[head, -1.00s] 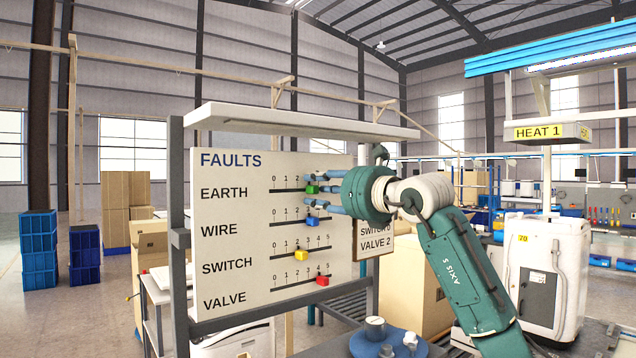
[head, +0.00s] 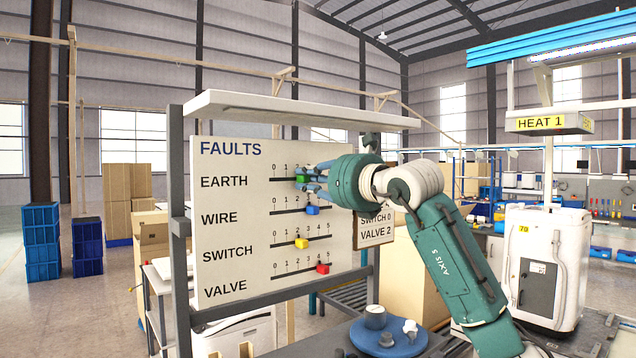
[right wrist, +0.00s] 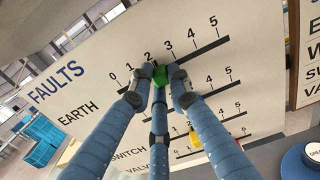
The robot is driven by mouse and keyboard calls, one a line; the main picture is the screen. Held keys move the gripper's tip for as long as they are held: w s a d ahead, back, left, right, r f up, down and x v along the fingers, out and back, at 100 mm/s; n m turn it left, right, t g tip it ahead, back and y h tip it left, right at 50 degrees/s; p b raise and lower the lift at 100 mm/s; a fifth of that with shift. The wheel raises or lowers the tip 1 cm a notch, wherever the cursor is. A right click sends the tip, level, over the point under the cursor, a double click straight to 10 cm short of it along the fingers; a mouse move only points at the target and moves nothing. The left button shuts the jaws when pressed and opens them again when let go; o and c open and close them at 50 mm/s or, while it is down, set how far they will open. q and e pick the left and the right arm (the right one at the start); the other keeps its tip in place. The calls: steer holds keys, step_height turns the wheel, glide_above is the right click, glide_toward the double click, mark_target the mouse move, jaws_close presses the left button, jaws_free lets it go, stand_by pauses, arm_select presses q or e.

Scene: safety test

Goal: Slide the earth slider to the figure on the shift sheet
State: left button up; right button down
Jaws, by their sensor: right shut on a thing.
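The white FAULTS board (head: 225,268) has rows for EARTH, WIRE, SWITCH and VALVE, each a slotted scale from 0 to 5. The green earth slider (head: 302,178) sits close to the 2 on the top scale; it also shows in the right wrist view (right wrist: 161,74) near the 2. My right gripper (head: 306,182) is shut on this slider, its blue fingers around it. The shift sheet (head: 374,238) is right of the board; "SWITCH 0" and "VALVE 2" are readable, while its upper lines are hidden behind my right arm. My left gripper is out of view.
The blue wire slider (head: 312,210) lies just below my fingers. The yellow switch slider (head: 301,244) and red valve slider (head: 323,268) are lower. A shelf (head: 300,108) overhangs the board. A blue round tray (head: 358,343) with small items stands below right.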

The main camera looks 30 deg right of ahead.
steer(key=shift+s+a+r, duration=0.1)
steer(key=shift+a+r, duration=0.1)
steer(key=c, duration=1.7)
jaws_free()
steer(key=shift+d, duration=0.15)
steer(key=shift+s, duration=0.1)
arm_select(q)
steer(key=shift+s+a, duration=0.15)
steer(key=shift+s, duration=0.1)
arm_select(e)
steer(key=shift+s+d, duration=0.15)
steer(key=shift+s, duration=1.85)
steer(key=shift+s+d, duration=0.15)
steer(key=shift+s, duration=1.8)
steer(key=shift+s+d, duration=0.15)
steer(key=shift+s, duration=1.85)
